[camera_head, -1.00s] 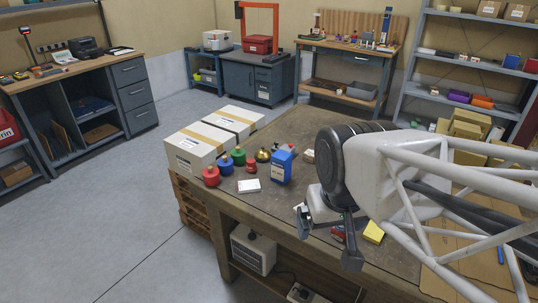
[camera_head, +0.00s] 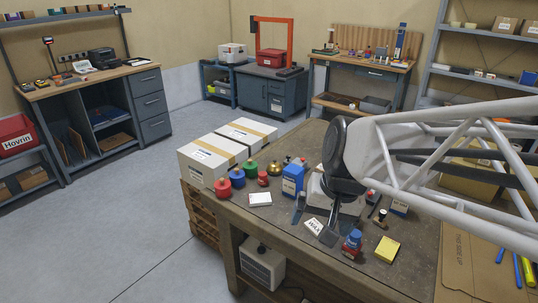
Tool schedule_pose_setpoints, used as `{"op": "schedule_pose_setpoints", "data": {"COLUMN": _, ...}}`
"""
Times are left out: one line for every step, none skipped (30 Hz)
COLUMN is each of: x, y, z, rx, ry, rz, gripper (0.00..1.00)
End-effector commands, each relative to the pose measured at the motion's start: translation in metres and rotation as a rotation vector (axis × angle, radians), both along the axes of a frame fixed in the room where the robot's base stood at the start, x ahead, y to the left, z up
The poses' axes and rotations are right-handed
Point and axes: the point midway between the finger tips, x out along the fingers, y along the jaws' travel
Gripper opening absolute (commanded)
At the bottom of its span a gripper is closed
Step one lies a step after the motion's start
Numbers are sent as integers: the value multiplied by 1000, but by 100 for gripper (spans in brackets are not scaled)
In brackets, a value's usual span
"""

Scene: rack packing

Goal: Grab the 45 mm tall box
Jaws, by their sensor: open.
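My gripper (camera_head: 312,227) is open above the front part of the workbench (camera_head: 262,215), its dark fingers apart and pointing down. A white labelled piece (camera_head: 315,226) shows between the fingers; I cannot tell whether it is held or lies below. No box is marked with its height, so I cannot tell which is 45 mm tall. A small white flat box (camera_head: 260,199) lies to the left of the gripper. A yellow block (camera_head: 387,249) lies to its right near the front edge.
Several coloured knobbed weights, including a red one (camera_head: 223,188), stand farther left, before two white cartons (camera_head: 205,160).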

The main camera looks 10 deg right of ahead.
Motion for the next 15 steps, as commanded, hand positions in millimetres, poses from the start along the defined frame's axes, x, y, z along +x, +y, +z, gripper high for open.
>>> {"op": "schedule_pose_setpoints", "data": {"x": 12, "y": 2, "z": -2, "rx": 36, "ry": 18, "rz": -37, "gripper": 94}}
{"op": "schedule_pose_setpoints", "data": {"x": 18, "y": 3, "z": -3, "rx": 59, "ry": 27, "rz": -61, "gripper": 94}}
{"op": "schedule_pose_setpoints", "data": {"x": 27, "y": 4, "z": -4, "rx": 88, "ry": 40, "rz": -92, "gripper": 94}}
{"op": "schedule_pose_setpoints", "data": {"x": 33, "y": 6, "z": -5, "rx": 110, "ry": 48, "rz": -115, "gripper": 94}}
{"op": "schedule_pose_setpoints", "data": {"x": 40, "y": 7, "z": -6, "rx": 132, "ry": 57, "rz": -137, "gripper": 94}}
{"op": "schedule_pose_setpoints", "data": {"x": 49, "y": 8, "z": -8, "rx": 162, "ry": 70, "rz": -170, "gripper": 94}}
{"op": "schedule_pose_setpoints", "data": {"x": 55, "y": 9, "z": -9, "rx": 182, "ry": 79, "rz": -193, "gripper": 94}}
{"op": "schedule_pose_setpoints", "data": {"x": 62, "y": 10, "z": -10, "rx": 205, "ry": 87, "rz": -217, "gripper": 94}}
{"op": "schedule_pose_setpoints", "data": {"x": 71, "y": 11, "z": -12, "rx": 234, "ry": 101, "rz": -249, "gripper": 94}}
{"op": "schedule_pose_setpoints", "data": {"x": 78, "y": 11, "z": -13, "rx": 256, "ry": 110, "rz": -274, "gripper": 94}}
{"op": "schedule_pose_setpoints", "data": {"x": 85, "y": 12, "z": -15, "rx": 277, "ry": 119, "rz": -298, "gripper": 94}}
{"op": "schedule_pose_setpoints", "data": {"x": 94, "y": 12, "z": -16, "rx": 305, "ry": 132, "rz": -329, "gripper": 94}}
{"op": "schedule_pose_setpoints", "data": {"x": 102, "y": 13, "z": -18, "rx": 327, "ry": 142, "rz": -354, "gripper": 94}}
{"op": "schedule_pose_setpoints", "data": {"x": 109, "y": 13, "z": -19, "rx": 348, "ry": 150, "rz": -378, "gripper": 94}}
{"op": "schedule_pose_setpoints", "data": {"x": 118, "y": 13, "z": -22, "rx": 377, "ry": 164, "rz": -411, "gripper": 94}}
